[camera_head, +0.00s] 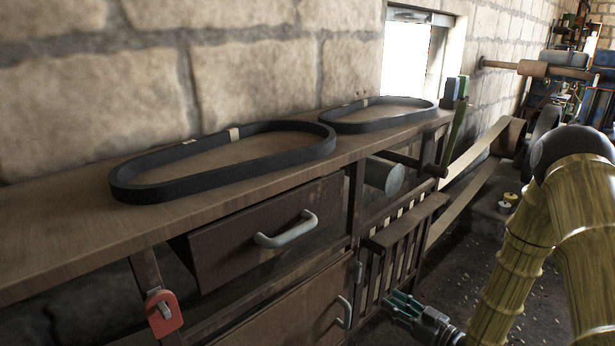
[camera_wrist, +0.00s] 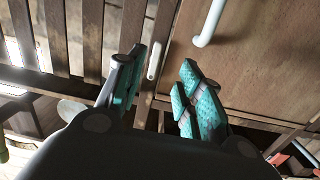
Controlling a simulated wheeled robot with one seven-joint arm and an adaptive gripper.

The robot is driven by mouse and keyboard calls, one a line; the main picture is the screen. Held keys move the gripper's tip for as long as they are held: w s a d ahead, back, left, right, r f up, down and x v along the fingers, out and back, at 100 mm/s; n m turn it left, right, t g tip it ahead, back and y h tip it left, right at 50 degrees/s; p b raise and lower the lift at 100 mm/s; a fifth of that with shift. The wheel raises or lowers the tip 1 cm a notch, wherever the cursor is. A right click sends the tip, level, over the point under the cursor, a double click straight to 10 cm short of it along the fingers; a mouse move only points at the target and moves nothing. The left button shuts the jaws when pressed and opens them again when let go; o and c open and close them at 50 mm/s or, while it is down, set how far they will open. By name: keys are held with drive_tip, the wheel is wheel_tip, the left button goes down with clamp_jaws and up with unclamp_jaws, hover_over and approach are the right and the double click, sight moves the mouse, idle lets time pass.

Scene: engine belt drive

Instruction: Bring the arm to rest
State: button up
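My gripper (camera_head: 410,308) is low in front of the wooden workbench (camera_head: 60,235), near its slatted section. In the wrist view my gripper (camera_wrist: 158,85) has its two teal-padded fingers apart, with nothing between them. Behind the fingers are the slats (camera_wrist: 92,40) on the left and a cabinet door (camera_wrist: 255,70) with a white handle (camera_wrist: 209,24) on the right. I cannot tell whether the fingers touch the bench. My yellow arm comes in from the right in the head view.
Two black belts (camera_head: 225,165) (camera_head: 378,114) lie on the bench top. A drawer (camera_head: 262,238) is partly open. A red tag-like piece (camera_head: 163,312) hangs on the bench front. A flat belt runs over a pulley (camera_head: 508,138) at the right. Some floor (camera_head: 465,262) is clear.

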drive_tip(key=s+a+f+m+g+h, duration=0.2)
drive_tip(key=s+a+f+h, duration=0.1)
drive_tip(key=s+f, duration=0.3)
drive_tip(key=s+a+f+m+g+h, duration=0.2)
drive_tip(key=s+f+g, duration=0.15)
drive_tip(key=f, duration=0.45)
drive_tip(key=s+a+f+m+g+h, duration=0.1)
drive_tip(key=s+f+g, duration=0.3)
drive_tip(key=s, duration=1)
drive_tip(key=s+a+f+m+g+h, duration=0.1)
drive_tip(key=s+f+g+h, duration=0.3)
drive_tip(key=s, duration=1)
drive_tip(key=shift+f+m, duration=0.35)
drive_tip(key=shift+m, duration=0.15)
drive_tip(key=shift+o, duration=0.3)
wheel_tip(320, 180, up, 15)
drive_tip(key=p, duration=1.5)
drive_tip(key=shift+s+r, duration=0.2)
drive_tip(key=shift+s, duration=0.1)
drive_tip(key=shift+g, duration=0.25)
drive_tip(key=shift+d, duration=0.1)
